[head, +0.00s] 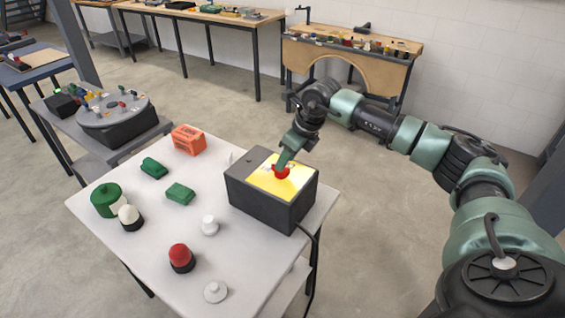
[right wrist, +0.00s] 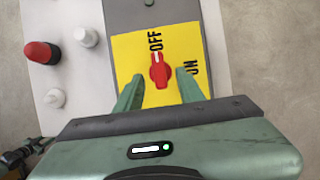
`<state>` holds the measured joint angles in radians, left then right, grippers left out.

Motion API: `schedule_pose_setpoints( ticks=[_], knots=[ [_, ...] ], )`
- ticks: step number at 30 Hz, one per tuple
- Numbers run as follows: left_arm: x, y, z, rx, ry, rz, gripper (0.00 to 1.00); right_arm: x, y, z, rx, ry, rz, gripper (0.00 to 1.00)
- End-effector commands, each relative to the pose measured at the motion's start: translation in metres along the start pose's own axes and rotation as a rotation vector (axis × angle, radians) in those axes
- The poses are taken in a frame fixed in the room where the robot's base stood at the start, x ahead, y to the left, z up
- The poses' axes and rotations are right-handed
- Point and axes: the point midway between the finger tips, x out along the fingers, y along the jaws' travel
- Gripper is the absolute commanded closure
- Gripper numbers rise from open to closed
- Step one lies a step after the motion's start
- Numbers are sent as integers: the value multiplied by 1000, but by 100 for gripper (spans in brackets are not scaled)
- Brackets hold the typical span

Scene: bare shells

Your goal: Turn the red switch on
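The red switch (head: 282,172) sits on the yellow plate on top of a dark grey box (head: 258,201) on the white table. In the right wrist view the red knob (right wrist: 159,71) has its white mark at the OFF label; the ON label is to its lower right on the yellow plate (right wrist: 131,54). My right gripper (head: 281,163) is over the box, pointing down. In the wrist view its green fingers (right wrist: 158,88) are apart on either side of the knob's lower part, with gaps showing.
On the white table (head: 137,230) stand a red-topped button (head: 181,257), white knobs (head: 210,225), green blocks (head: 180,194), a green round container (head: 107,199) and an orange box (head: 188,140). A black cable (head: 315,262) hangs off the box's right side.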

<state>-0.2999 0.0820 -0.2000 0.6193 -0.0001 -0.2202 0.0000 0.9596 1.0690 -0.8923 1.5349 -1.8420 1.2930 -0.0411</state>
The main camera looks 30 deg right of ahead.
Motion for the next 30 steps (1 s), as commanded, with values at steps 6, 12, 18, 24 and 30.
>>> schedule_pose_setpoints(
  ticks=[6, 12, 18, 24, 30],
  knots=[
    [-9, 2, -2, -1, 1, 2, 62, 27, 1, 0, 2, 1, 2, 62],
    [-10, 3, -2, -1, 2, 4, 62, 34, 1, 0, -1, -1, 0, 62],
    [-9, 3, -2, -1, 2, 4, 62, 34, 1, 0, -1, -2, 1, 73],
    [-9, 3, -2, -1, 2, 3, 62, 34, 1, 0, 0, -2, 1, 100],
    [-8, 3, -2, -1, 2, 3, 62, 34, 1, 0, 11, -2, -4, 100]
  ],
)
